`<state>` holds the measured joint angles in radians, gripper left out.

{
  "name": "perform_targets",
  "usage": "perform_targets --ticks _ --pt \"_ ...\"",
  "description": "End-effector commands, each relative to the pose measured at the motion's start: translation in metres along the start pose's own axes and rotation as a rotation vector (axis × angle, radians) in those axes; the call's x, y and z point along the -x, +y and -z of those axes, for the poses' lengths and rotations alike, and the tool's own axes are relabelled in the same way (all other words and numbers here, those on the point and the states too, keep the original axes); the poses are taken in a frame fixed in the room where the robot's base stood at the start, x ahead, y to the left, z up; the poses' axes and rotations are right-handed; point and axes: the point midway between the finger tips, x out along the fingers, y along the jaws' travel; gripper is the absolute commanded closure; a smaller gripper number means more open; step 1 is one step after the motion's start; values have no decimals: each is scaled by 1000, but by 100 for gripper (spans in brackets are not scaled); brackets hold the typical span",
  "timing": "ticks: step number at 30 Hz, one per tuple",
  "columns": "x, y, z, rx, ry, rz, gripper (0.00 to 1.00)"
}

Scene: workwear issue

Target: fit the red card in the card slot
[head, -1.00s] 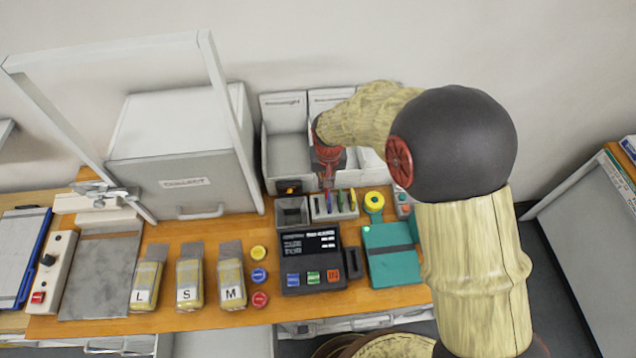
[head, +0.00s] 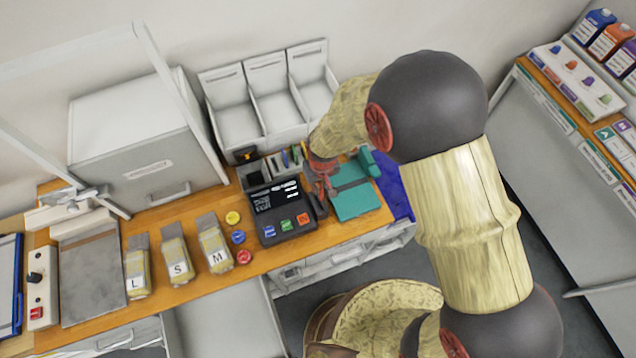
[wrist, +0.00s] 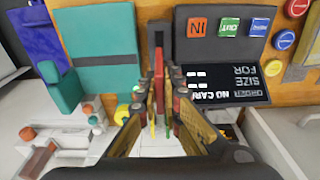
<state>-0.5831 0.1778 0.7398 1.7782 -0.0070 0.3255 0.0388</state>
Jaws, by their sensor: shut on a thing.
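My gripper (head: 322,178) is at the right of the dark terminal (head: 288,224), above the card slot. In the wrist view my gripper (wrist: 162,82) is shut on the red card (wrist: 158,84), which stands on edge between the fingers. The card slot (wrist: 155,33), a narrow dark block beside the terminal, lies just beyond the card's end. It also shows in the head view (head: 318,205), partly behind my gripper. I cannot tell whether the card touches the slot. The terminal's screen (wrist: 222,84) reads "NO CARD", upside down in the wrist view.
A teal box (head: 352,198) stands close to the right of the slot. A rack with several coloured cards (head: 285,160) is behind the terminal, in front of white bins (head: 236,125). Coloured buttons (head: 238,238) and yellow packs (head: 213,248) lie to the left.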

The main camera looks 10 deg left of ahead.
Motion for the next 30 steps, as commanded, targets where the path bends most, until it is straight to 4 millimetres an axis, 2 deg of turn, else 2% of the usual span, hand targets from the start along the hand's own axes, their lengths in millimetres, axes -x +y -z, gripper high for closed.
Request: perform_targets --ticks 18,30 --pt "-48 0 -6 -1 0 0 100" --pt "-53 0 -6 -1 1 0 100"
